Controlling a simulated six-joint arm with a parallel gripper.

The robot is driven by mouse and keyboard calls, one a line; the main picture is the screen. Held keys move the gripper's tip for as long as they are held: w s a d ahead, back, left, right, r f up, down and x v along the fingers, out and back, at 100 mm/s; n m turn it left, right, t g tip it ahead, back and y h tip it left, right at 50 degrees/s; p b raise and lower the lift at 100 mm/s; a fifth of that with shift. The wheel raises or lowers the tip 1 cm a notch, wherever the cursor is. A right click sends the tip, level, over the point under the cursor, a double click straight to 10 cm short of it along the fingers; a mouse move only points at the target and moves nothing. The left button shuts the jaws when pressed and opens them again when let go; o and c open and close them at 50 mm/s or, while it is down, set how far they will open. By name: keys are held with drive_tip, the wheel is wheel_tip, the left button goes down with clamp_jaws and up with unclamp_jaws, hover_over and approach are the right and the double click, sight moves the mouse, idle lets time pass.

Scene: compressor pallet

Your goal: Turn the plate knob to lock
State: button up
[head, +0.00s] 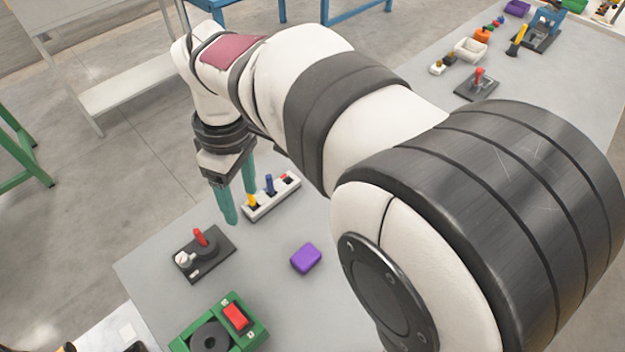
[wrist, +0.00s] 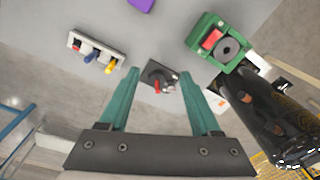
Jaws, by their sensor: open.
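A dark square plate (head: 219,263) carries a round dark knob (head: 206,247) with a red handle (head: 200,236) and a small silver fitting (head: 183,260). It lies near the left edge of the grey table. The plate also shows in the wrist view (wrist: 152,71), with its red handle (wrist: 157,87) toward me. My gripper (head: 241,210) has two green fingers and is open and empty. It hangs above the table, behind and to the right of the plate, apart from it. In the wrist view the plate appears between the fingertips (wrist: 159,72). Lock markings are too small to read.
A white strip (head: 270,204) with yellow, blue and red pieces stands close by my fingers. A purple block (head: 306,258) and a green fixture (head: 245,318) with a red switch are nearby. Another dark plate with a red knob (head: 477,84) stands farther away.

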drive_tip(key=s+d+r+m, duration=0.1)
drive_tip(key=s+d+m, duration=0.5)
drive_tip(key=d+m, duration=0.3)
drive_tip(key=shift+d, duration=1.2)
drive_tip(key=n, duration=2)
hover_over(182, 258)
wheel_tip(182, 258, down, 7)
drive_tip(key=shift+t+h, duration=0.3)
wheel_tip(182, 258, down, 16)
drive_tip(key=shift+r, duration=0.1)
clamp_jaws()
